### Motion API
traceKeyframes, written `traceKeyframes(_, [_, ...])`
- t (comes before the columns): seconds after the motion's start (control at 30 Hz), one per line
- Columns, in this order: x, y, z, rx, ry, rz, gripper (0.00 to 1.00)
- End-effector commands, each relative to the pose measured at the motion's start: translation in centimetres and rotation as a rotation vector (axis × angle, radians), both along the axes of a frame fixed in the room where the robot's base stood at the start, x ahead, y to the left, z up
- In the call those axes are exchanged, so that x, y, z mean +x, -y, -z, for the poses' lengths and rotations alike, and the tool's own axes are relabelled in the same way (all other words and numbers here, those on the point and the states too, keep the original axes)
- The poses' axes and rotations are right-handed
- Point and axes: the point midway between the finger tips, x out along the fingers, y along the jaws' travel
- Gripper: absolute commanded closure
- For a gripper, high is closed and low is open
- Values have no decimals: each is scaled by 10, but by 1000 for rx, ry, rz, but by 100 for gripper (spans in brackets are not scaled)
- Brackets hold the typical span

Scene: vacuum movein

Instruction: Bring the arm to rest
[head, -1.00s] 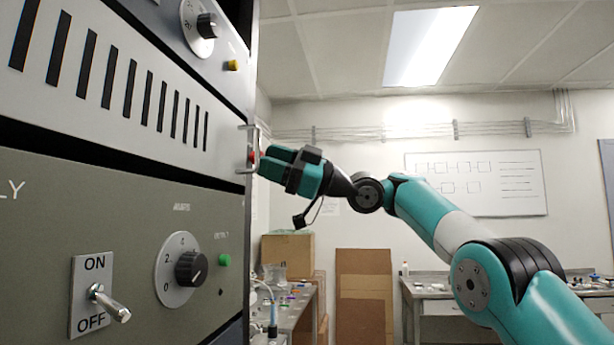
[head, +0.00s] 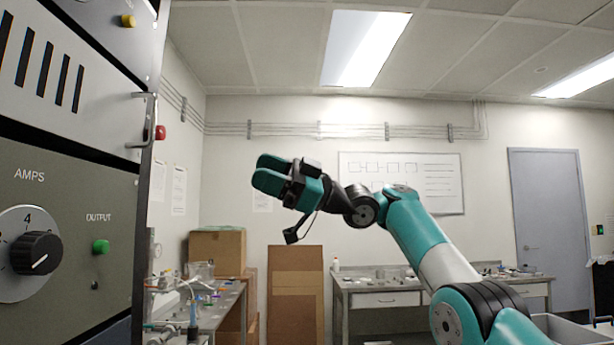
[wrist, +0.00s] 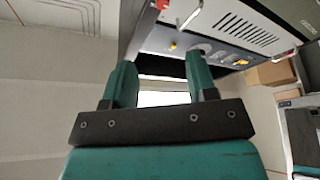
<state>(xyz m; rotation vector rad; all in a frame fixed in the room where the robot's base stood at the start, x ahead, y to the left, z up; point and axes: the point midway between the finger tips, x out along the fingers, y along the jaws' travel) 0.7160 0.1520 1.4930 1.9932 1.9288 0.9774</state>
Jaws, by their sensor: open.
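My gripper (head: 262,172) is in mid-air in the head view, right of the equipment rack (head: 80,130) and clear of it. Its teal fingers point left toward the rack. In the wrist view the two fingers of my gripper (wrist: 160,80) stand apart with nothing between them. My arm reaches back from it to the lower right, bent at the elbow.
The rack face carries a metal handle (head: 145,120), a black dial (head: 36,253) and a green button (head: 101,247). A cluttered bench (head: 225,305) and cardboard boxes (head: 217,250) stand behind. Another bench (head: 385,298) is along the back wall. The air around my gripper is free.

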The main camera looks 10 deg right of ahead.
Motion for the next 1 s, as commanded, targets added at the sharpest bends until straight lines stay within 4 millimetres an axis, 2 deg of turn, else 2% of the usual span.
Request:
traceKeyframes(0.17, [-3, -6, 2, 0, -1, -20, 48])
traceKeyframes(0.7, [-2, -6, 1, -3, -7, -13, 48])
traceKeyframes(0.87, [12, -15, -7, -33, -96, 52, 48])
traceKeyframes(1.0, [28, -28, -6, -107, -264, 169, 48])
